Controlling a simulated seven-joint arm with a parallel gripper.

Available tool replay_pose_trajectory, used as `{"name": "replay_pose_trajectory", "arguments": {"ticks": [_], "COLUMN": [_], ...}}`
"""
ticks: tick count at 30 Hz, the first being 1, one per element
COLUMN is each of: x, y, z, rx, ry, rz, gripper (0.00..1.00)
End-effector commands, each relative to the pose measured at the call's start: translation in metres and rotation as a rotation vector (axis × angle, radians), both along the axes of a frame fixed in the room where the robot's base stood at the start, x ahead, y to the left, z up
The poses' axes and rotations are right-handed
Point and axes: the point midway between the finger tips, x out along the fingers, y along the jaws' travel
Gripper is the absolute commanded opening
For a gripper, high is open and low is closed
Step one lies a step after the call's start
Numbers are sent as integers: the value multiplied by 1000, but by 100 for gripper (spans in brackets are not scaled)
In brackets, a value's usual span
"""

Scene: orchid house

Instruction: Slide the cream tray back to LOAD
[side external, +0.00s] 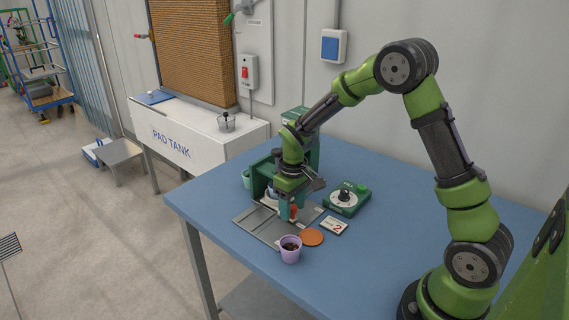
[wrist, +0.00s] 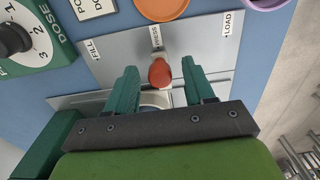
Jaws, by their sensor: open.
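My gripper (wrist: 159,66) is open, with one green finger on each side of a red knob (wrist: 160,74). A gap shows between the knob and each finger. In the side view my gripper (side external: 288,208) is low over the grey track plate (side external: 250,221), in front of the green press frame (side external: 262,174). A pale rounded part (wrist: 155,98), probably the cream tray, shows behind the knob; my gripper hides most of it. The knob lines up with the PRESS label (wrist: 156,38). The LOAD label (wrist: 230,24) is at the right and the FILL label (wrist: 91,49) at the left.
A green dose dial box (side external: 346,198) stands right of the track. A white card (side external: 334,226), an orange disc (side external: 312,237) and a lilac pot (side external: 290,249) with dark contents lie near the plate. The blue table (side external: 400,185) is clear farther right.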

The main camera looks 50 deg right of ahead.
Motion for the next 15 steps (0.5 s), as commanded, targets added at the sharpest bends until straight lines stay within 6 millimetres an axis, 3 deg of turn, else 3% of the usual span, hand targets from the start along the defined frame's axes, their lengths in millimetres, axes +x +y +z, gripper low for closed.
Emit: {"name": "replay_pose_trajectory", "arguments": {"ticks": [1,8,15], "x": [0,0,0], "y": [0,0,4], "z": [0,0,0], "rx": [0,0,0], "ry": [0,0,0], "rz": [0,0,2], "gripper": [52,16,15]}}
